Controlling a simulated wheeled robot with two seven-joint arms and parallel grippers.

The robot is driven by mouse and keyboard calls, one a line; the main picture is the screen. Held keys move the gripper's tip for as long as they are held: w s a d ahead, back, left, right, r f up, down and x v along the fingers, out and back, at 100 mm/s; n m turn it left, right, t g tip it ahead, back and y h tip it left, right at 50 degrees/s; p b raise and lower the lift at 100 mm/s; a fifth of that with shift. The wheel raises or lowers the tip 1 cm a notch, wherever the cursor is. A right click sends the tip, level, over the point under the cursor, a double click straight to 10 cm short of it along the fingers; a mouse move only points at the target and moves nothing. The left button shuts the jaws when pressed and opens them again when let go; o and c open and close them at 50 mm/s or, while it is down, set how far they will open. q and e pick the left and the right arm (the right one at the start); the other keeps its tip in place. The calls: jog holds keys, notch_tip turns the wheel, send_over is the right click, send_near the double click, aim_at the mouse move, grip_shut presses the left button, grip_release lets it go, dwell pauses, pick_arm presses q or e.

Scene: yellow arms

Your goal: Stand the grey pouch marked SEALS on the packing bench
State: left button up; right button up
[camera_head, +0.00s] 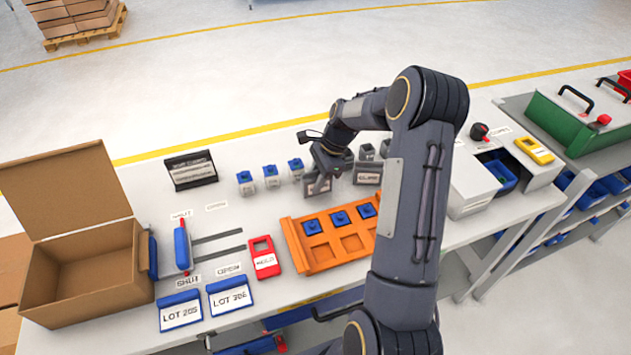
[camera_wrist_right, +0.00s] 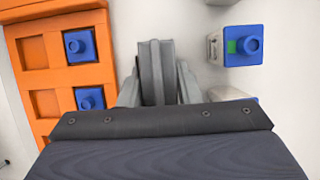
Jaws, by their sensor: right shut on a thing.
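My right gripper (camera_head: 327,168) reaches down over the middle of the white packing bench (camera_head: 290,285). It is shut on a grey pouch (camera_head: 313,187), whose label is too small and partly covered to read for certain. In the right wrist view the grey pouch (camera_wrist_right: 155,72) stands edge-on between the fingers. It looks upright in the head view, just behind the orange tray; I cannot tell whether its base touches the bench. A second grey pouch (camera_head: 367,174) with a different label stands to its right. My left gripper is not in view.
An orange tray (camera_head: 295,247) with blue-topped pieces lies in front of the pouch. Several blue-capped bottles (camera_head: 270,177) stand to its left, beside a black sign (camera_head: 190,170). An open carton (camera_head: 95,290) is at the left. The bench between carton and sign is partly clear.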

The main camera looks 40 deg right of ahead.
jog(key=shift+f, duration=0.85)
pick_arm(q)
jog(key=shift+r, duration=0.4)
pick_arm(e)
jog(key=shift+f, duration=0.2)
jog(key=o, duration=1)
jog(key=shift+c, duration=0.2)
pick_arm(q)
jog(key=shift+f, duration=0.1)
